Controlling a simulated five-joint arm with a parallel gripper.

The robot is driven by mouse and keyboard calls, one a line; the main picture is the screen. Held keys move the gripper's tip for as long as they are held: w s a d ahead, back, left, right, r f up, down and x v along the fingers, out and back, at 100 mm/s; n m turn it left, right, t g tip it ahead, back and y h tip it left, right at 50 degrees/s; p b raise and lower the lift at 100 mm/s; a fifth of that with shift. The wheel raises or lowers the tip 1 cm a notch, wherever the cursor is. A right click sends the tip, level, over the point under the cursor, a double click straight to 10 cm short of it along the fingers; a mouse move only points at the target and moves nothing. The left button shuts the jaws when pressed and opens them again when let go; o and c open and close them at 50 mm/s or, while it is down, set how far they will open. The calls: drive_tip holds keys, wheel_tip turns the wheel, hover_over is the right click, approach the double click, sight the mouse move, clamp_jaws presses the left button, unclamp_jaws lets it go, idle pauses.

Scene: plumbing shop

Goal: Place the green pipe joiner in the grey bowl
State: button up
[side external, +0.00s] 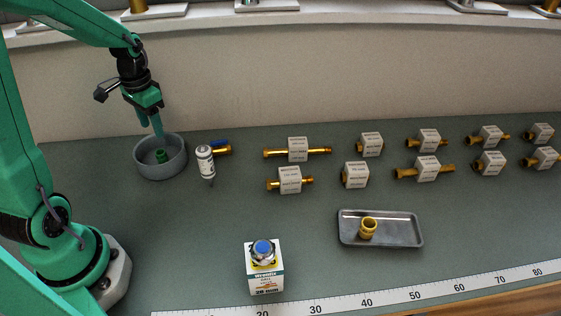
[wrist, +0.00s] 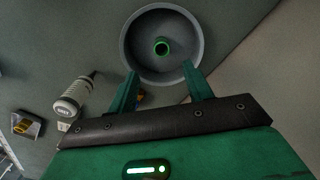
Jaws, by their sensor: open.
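The green pipe joiner (side external: 162,156) lies inside the grey bowl (side external: 160,172) at the left of the bench in the side external view. In the wrist view the joiner (wrist: 161,47) shows as a green ring near the middle of the bowl (wrist: 128,51). My gripper (side external: 159,131) is above the bowl, pointing down. In the wrist view its two fingers (wrist: 160,76) are apart and empty, with the tips over the bowl's near rim. The joiner is clear of both fingers.
A white bottle (side external: 205,162) stands just right of the bowl, with a blue-handled brass valve (side external: 222,149) behind it. Several tagged brass fittings (side external: 298,149) stand further right. A metal tray (side external: 400,232) holds a brass fitting (side external: 368,227). A boxed part (side external: 264,270) stands in front.

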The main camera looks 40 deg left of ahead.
drive_tip(key=s+d+r+t, duration=0.2)
drive_tip(key=s+d+r, duration=0.2)
drive_tip(key=d+r, duration=0.2)
drive_tip(key=s+d+r+t, duration=0.3)
drive_tip(key=d+r, duration=0.4)
drive_tip(key=d, duration=0.3)
drive_tip(key=shift+s+d+r, duration=0.2)
drive_tip(key=shift+s+d, duration=0.1)
drive_tip(key=shift+s, duration=0.55)
